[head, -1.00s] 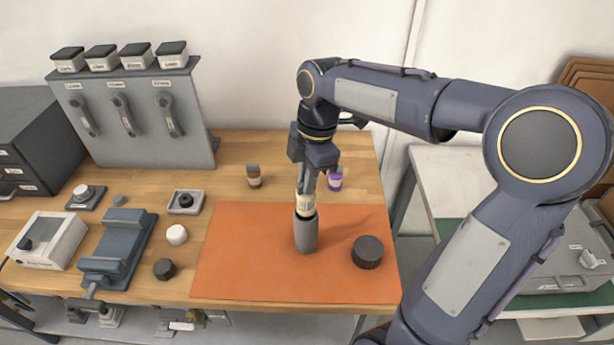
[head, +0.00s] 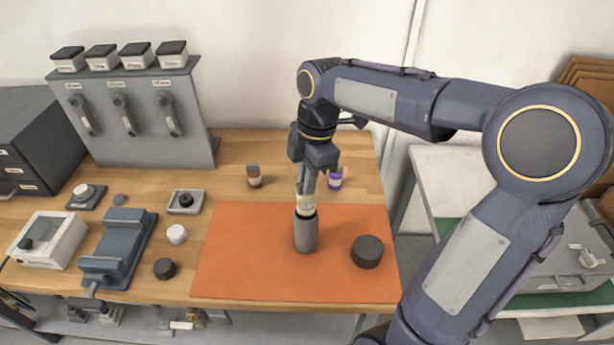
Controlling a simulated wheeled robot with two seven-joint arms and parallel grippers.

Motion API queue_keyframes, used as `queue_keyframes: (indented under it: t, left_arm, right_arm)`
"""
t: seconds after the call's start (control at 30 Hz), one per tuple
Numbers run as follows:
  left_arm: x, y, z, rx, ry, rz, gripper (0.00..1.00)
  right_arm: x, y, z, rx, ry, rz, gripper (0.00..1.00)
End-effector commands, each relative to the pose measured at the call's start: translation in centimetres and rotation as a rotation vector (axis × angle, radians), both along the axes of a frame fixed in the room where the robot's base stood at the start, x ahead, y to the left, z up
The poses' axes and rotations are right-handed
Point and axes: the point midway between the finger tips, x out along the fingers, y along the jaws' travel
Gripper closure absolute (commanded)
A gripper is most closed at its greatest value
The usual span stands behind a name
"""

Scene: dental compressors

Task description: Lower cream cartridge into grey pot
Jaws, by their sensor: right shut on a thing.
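The grey pot (head: 306,235) stands upright on the orange mat (head: 240,270). The cream cartridge (head: 306,204) is upright at the pot's mouth. Its upper part shows above the rim; I cannot tell how far its lower end sits inside. My right gripper (head: 306,190) points down and is shut on the cartridge's top, directly above the pot. My left gripper is not in view.
A dark ribbed cap (head: 367,251) lies on the mat right of the pot. A brown cartridge (head: 254,176) and a purple one (head: 335,178) stand behind the mat. A blue-grey cradle (head: 118,245) and a white knob (head: 177,234) are to the left.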

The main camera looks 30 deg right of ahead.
Motion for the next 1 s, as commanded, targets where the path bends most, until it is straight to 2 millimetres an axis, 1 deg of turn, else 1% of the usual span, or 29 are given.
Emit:
queue_keyframes:
  t: [0.6,1.0]
  left_arm:
    - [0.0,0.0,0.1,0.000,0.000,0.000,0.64]
    - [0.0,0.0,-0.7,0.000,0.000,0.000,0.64]
  right_arm:
    - [0.0,0.0,0.0,0.000,0.000,0.000,1.00]
    - [0.0,0.0,-1.1,0.000,0.000,0.000,1.00]
